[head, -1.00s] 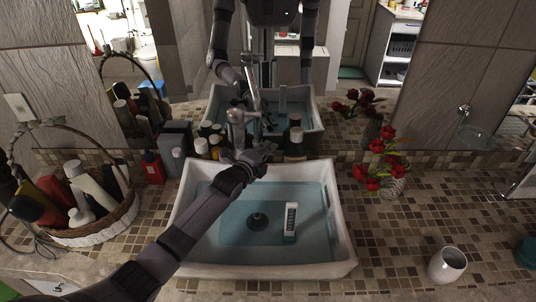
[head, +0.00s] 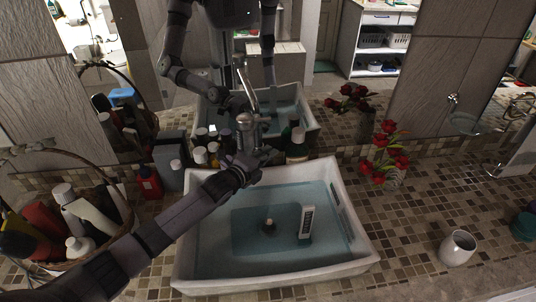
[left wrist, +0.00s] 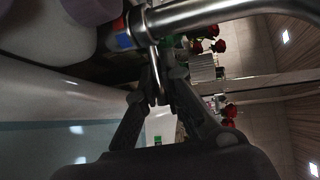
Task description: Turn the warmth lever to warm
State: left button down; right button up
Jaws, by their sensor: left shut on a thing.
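The metal faucet (head: 247,132) stands behind the basin, with a tall lever on top. In the left wrist view its polished pipe (left wrist: 205,12) crosses the top, beside a red and blue mark (left wrist: 123,36). My left gripper (head: 262,156) is at the faucet in the head view, its fingers small and dark there. In the left wrist view the gripper (left wrist: 162,78) is shut on the slim metal warmth lever (left wrist: 154,58), which passes between the fingertips. The lever's exact setting is hard to read. My right gripper shows only as a possible mirror reflection.
A white basin (head: 362,262) of water holds a white bottle (head: 306,221). Bottles crowd left of the faucet, by a wicker basket (head: 122,212). A red flower vase (head: 394,176) and a white cup (head: 457,248) stand right. The tiled counter between basin and cup is clear.

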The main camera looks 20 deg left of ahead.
pick_arm(q)
jog(key=c, duration=2)
grip_release()
jog(key=shift+a+r, duration=0.1)
jog(key=shift+o, duration=1.4)
jog(key=shift+s+a, duration=0.1)
jog(key=shift+s, duration=0.3)
jog(key=v, duration=1.1)
jog(key=shift+s, duration=0.1)
pick_arm(e)
jog(key=shift+a, duration=0.25)
